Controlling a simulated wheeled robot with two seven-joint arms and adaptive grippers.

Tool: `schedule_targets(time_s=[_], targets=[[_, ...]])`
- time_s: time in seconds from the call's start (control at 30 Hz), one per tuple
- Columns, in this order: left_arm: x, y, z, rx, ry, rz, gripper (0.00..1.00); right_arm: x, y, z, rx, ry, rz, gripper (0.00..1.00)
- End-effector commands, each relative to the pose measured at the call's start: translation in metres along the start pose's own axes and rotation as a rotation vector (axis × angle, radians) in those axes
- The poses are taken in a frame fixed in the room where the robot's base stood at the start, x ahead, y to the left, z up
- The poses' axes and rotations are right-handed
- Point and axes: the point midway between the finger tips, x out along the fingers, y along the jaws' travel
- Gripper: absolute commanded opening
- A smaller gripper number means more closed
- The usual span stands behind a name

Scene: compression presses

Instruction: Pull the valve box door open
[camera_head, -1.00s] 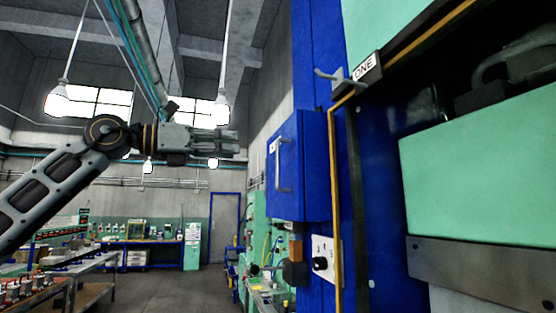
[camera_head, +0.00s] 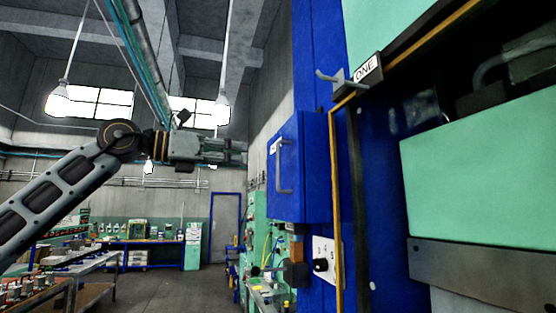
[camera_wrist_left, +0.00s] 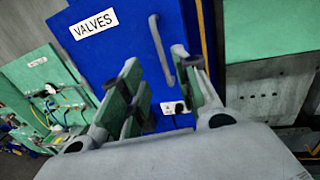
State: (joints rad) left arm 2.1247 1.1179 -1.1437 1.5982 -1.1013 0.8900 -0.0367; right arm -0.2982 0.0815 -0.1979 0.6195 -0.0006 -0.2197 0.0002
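The blue valve box (camera_head: 308,165) is fixed on the blue press column at the right of centre in the head view. Its door (camera_head: 284,150) looks closed and bears a light vertical handle (camera_head: 281,172). In the left wrist view the door (camera_wrist_left: 118,58) shows a white VALVES label (camera_wrist_left: 94,24), and the handle (camera_wrist_left: 158,45) appears between the two fingers. My left gripper (camera_head: 243,152) is open and empty, level with the upper part of the handle and just left of the door. My left gripper (camera_wrist_left: 156,66) has not closed on the handle. My right gripper is out of view.
A bracket with a ONE sign (camera_head: 367,68) sticks out above the box. A switch panel (camera_head: 325,262) sits below it. The green press guard (camera_head: 480,165) fills the right side. Workbenches stand far back left; the air left of the box is open.

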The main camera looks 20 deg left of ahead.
Motion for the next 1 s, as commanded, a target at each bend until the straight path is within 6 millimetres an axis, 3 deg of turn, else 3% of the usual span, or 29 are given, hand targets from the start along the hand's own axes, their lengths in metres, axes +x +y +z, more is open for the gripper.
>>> schedule_targets(time_s=[0.2,0.7,1.0], targets=[[0.028,-0.001,0.002,0.000,0.000,-0.001,0.32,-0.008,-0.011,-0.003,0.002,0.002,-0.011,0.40],[0.093,0.000,0.002,0.000,0.000,0.000,0.32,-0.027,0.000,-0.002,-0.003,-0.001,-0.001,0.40],[0.116,0.000,0.001,0.000,0.000,0.000,0.32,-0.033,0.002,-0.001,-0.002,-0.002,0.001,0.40]])
